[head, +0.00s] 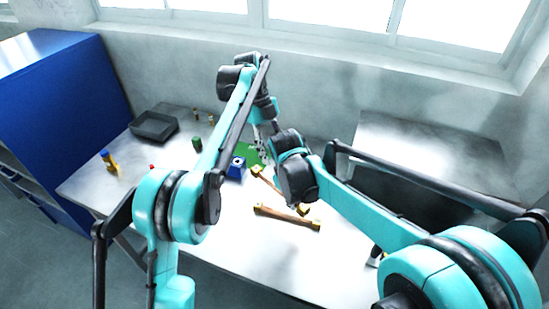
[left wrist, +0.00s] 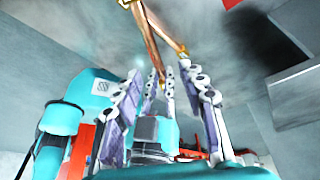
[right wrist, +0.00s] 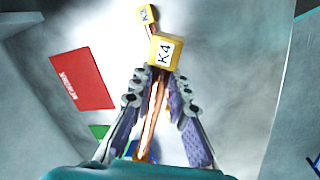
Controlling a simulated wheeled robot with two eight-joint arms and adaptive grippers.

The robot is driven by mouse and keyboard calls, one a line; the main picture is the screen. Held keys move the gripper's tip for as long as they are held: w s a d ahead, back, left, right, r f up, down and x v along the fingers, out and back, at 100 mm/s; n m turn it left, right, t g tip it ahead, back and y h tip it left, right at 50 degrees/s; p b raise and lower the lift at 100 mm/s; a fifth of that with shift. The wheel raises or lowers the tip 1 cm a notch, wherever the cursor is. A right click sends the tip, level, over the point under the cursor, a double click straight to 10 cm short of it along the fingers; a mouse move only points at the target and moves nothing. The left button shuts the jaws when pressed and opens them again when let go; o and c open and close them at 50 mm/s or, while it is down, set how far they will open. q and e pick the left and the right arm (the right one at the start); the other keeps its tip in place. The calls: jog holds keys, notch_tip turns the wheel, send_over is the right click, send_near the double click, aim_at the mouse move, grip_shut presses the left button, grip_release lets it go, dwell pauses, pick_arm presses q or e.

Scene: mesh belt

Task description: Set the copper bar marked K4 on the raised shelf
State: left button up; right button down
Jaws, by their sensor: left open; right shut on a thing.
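The copper bar marked K4 (right wrist: 165,52) is between the fingers of my right gripper (right wrist: 153,105), which is shut on its shaft. Its yellow end block with the label points away from the gripper. In the head view, a slanting copper bar (head: 264,180) is partly covered by my right arm and seems to be this one. A second copper bar (head: 287,217) with brass ends lies on the table. My left gripper (left wrist: 163,95) is open and empty, with copper bars (left wrist: 145,32) beyond its fingers. The raised shelf (head: 430,140) stands at the right of the table.
A blue block (head: 236,168) and a green patch (head: 249,153) lie near the middle. A dark tray (head: 154,126), a green cylinder (head: 197,144) and small yellow pieces stand at left. A red sign (right wrist: 82,80) shows in the right wrist view. The table's front centre is clear.

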pick_arm(q)
jog(key=x, duration=1.1)
jog(key=shift+f, duration=0.4)
jog(key=shift+d, duration=0.15)
grip_shut()
pick_arm(e)
jog(key=c, duration=1.3)
grip_release()
jog(key=shift+c, duration=0.2)
